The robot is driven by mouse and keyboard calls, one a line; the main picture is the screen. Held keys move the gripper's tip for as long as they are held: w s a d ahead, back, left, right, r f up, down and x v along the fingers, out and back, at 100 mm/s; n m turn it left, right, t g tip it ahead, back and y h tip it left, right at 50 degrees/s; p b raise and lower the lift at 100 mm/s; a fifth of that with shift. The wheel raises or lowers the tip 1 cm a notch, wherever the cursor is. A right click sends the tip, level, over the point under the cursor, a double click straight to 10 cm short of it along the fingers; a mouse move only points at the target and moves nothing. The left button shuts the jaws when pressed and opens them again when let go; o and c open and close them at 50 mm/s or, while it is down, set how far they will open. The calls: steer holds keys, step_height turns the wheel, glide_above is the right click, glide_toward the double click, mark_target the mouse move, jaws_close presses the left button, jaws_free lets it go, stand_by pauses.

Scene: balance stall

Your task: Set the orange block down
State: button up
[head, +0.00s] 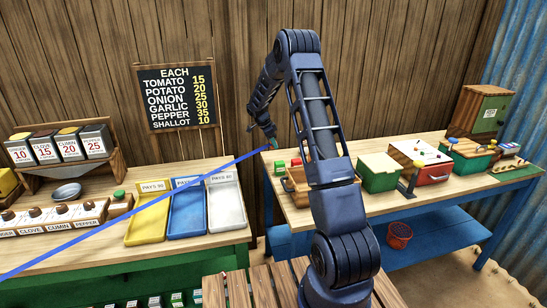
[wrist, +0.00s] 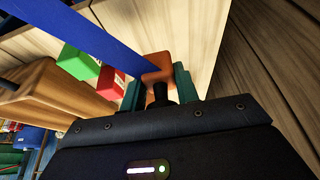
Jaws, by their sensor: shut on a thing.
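In the wrist view the orange block (wrist: 156,64) sits between the teal fingertips of my gripper (wrist: 158,82), which is shut on it. A pale wooden tabletop (wrist: 195,30) shows behind it; I cannot tell whether the block touches the top. In the head view my gripper (head: 273,143) is over the back left part of the right-hand table (head: 355,200). The orange block cannot be made out in the head view.
A red block (wrist: 108,84), a green block (wrist: 77,62) and a wooden tray (head: 297,184) are close to my gripper. A green box (head: 379,174) stands further right. A long blue strip (head: 130,216) runs from the lower left towards my gripper.

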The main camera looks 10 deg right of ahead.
steer(key=shift+f, duration=3.95)
steer(key=shift+f, duration=0.1)
steer(key=o, duration=1)
